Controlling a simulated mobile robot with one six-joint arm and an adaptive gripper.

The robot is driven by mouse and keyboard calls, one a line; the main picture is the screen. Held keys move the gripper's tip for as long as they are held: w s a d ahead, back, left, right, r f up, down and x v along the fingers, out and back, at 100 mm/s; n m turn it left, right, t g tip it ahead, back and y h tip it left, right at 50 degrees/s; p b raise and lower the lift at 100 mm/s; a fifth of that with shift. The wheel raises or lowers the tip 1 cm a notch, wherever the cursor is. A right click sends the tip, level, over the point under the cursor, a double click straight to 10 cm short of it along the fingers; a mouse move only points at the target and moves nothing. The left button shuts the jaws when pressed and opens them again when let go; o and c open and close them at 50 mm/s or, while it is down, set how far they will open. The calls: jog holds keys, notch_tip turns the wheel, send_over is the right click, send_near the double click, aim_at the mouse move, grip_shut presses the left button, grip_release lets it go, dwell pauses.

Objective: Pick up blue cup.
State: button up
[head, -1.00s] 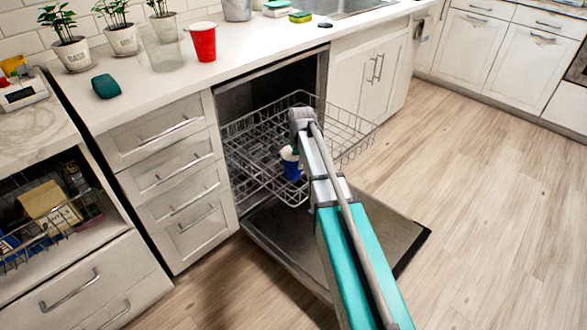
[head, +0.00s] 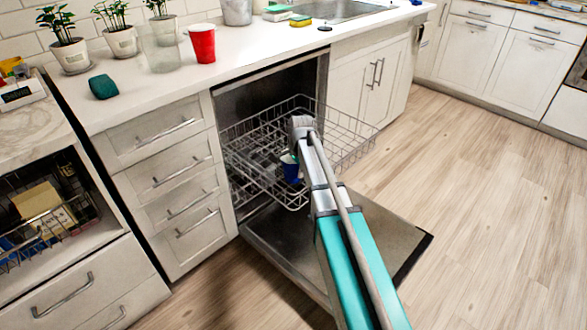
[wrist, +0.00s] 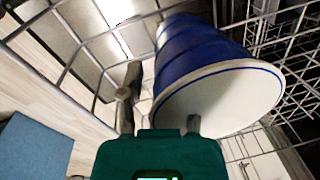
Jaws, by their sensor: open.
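The blue cup (head: 290,172) is in the upper rack of the open dishwasher, partly hidden by my arm in the head view. In the wrist view the blue cup (wrist: 205,50) is large and tilted, with its wide white mouth toward the camera. My gripper (wrist: 162,95) is open right at the cup. One finger is outside the cup, left of its wall. The other overlaps the near part of the mouth; I cannot tell whether it is inside or touching.
The wire rack (head: 345,140) surrounds the cup, with wires close to the gripper. The dishwasher door (head: 400,240) is lowered below. A red cup (head: 202,43), clear glass and potted plants stand on the counter (head: 150,90). The floor at right is clear.

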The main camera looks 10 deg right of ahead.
grip_shut()
jog(key=shift+r+p, duration=0.4)
dwell(0.5)
jog(key=shift+r+p, duration=1.35)
jog(key=shift+p, duration=0.05)
jog(key=s+a+r+p, duration=0.2)
jog(key=s+r+p, duration=0.2)
jog(key=s, duration=0.2)
jog(key=s+a+r+p, duration=0.3)
jog(key=s+r+p, duration=0.2)
jog(key=s, duration=0.1)
jog(key=shift+s+a+r, duration=0.25)
jog(key=shift+s+a, duration=0.05)
jog(key=shift+s, duration=0.1)
dwell(0.7)
